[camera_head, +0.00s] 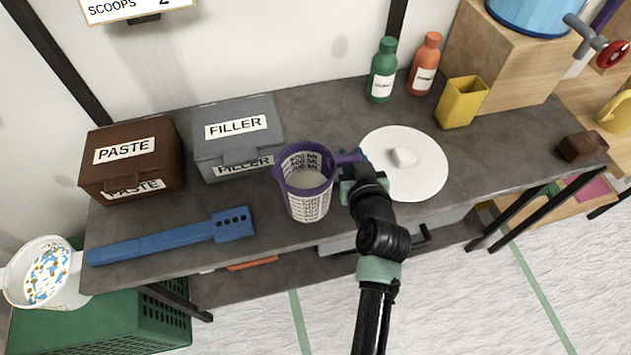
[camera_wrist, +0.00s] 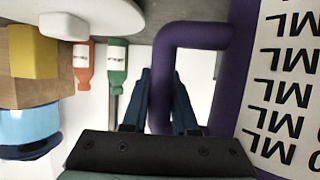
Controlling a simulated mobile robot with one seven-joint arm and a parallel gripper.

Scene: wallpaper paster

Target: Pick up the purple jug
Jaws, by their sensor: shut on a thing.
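The purple jug (camera_head: 308,206) has a white body with printed ML marks, and it appears upright over the near-middle of the grey worktop. Its handle points right. My gripper (camera_head: 349,168) comes from the right and is shut on the handle. In the wrist view the jug's purple handle (camera_wrist: 194,35) runs down between the two dark fingers of my gripper (camera_wrist: 160,100), and the marked body fills the right side. I cannot tell whether the jug's base touches the worktop.
Brown PASTE box (camera_head: 130,155) and grey FILLER box (camera_head: 235,135) stand left, with a blue long-handled tool (camera_head: 170,238) before them. A white disc (camera_head: 425,170) with a small white lump lies right. Green bottle (camera_head: 382,70), orange bottle (camera_head: 425,65) and yellow cup (camera_head: 462,103) stand behind.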

